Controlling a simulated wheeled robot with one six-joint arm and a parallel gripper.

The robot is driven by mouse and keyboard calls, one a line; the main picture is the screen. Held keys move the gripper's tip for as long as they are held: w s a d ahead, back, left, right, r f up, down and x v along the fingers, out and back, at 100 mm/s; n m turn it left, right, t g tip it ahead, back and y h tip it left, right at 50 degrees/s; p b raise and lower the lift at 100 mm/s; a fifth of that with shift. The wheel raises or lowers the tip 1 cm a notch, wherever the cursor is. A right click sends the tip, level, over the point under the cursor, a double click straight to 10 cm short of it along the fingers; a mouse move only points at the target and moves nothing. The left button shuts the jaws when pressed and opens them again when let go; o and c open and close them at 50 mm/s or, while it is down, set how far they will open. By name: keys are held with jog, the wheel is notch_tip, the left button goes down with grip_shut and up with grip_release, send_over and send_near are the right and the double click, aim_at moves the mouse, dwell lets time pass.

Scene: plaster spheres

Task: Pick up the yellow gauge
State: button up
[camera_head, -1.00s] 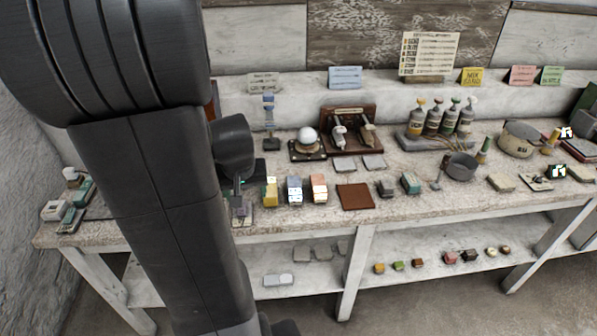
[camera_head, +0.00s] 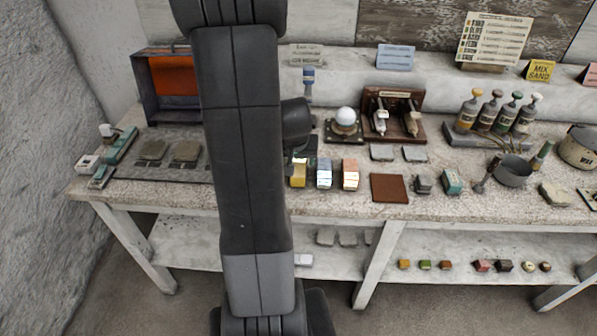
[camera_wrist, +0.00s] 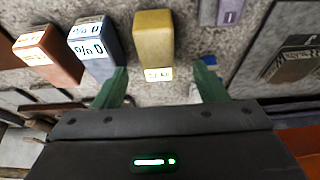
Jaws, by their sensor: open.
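The yellow gauge (camera_head: 299,174) is a small yellow block with a white label, standing on the workbench (camera_head: 345,205) just right of my arm. It also shows in the wrist view (camera_wrist: 153,40), upper middle, with its label facing my gripper. My gripper (camera_wrist: 159,72) is open and empty. Its two green fingers are spread to either side of the gauge's line, with the gauge beyond the fingertips and apparently not between them.
A blue block (camera_head: 324,174) and a salmon block (camera_head: 350,175) stand right of the gauge; the blue one (camera_wrist: 95,45) lies near one finger in the wrist view.

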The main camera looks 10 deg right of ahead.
aim_at(298, 166)
jog(key=shift+d+x, duration=0.2)
jog(key=shift+x, duration=2.6)
jog(key=shift+s, duration=0.1)
jog(key=shift+f, duration=0.25)
jog(key=c, duration=1.3)
jog(key=shift+o, duration=0.2)
jog(key=shift+r+p, duration=0.35)
jog(key=shift+r, duration=0.1)
notch_tip(298, 166, up, 10)
jog(key=shift+f, duration=0.15)
